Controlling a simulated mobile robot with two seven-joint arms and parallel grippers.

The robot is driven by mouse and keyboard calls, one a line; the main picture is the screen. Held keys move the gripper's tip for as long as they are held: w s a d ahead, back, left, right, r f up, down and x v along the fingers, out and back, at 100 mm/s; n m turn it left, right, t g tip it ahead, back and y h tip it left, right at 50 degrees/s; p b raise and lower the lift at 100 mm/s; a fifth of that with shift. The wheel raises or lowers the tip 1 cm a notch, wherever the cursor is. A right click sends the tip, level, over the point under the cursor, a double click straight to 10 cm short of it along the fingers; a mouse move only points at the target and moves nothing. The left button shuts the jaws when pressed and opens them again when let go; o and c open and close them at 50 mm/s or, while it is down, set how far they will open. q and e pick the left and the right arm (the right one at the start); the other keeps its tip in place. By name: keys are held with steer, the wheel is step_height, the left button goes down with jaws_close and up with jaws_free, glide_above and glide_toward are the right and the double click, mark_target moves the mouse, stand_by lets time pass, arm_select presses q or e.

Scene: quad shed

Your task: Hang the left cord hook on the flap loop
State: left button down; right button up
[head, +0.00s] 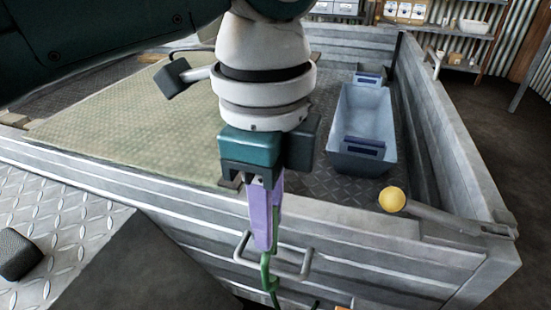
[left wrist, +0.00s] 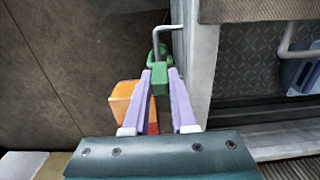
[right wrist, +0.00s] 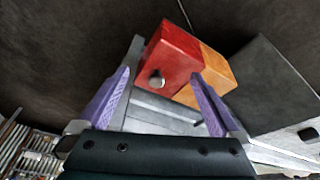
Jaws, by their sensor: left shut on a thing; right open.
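My left gripper (head: 266,246) points down outside the trailer's front flap, its lavender fingers shut on a green cord hook (head: 267,276). In the left wrist view the hook (left wrist: 160,82) sits between the fingertips. The grey flap loop (head: 306,262) stands out from the flap right at the hook. It also shows in the left wrist view (left wrist: 170,28), with its bent end close over the hook's far end. I cannot tell whether hook and loop touch or interlock. My right gripper (right wrist: 161,75) is open, with nothing visible between its fingers.
A red and orange box (right wrist: 172,60) is ahead of my right gripper; its orange part (left wrist: 122,100) is left of the hook in the left wrist view. The trailer bed holds a blue-grey bin (head: 365,115) and a greenish mat (head: 130,115). A lever with a yellow knob (head: 392,199) is at the right.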

mark_target(269, 256)
arm_select(q)
steer(key=shift+s+f, duration=0.2)
steer(key=shift+f, duration=1.25)
steer(key=shift+f, duration=0.2)
steer(key=c, duration=0.7)
jaws_free()
steer(key=shift+a, duration=0.1)
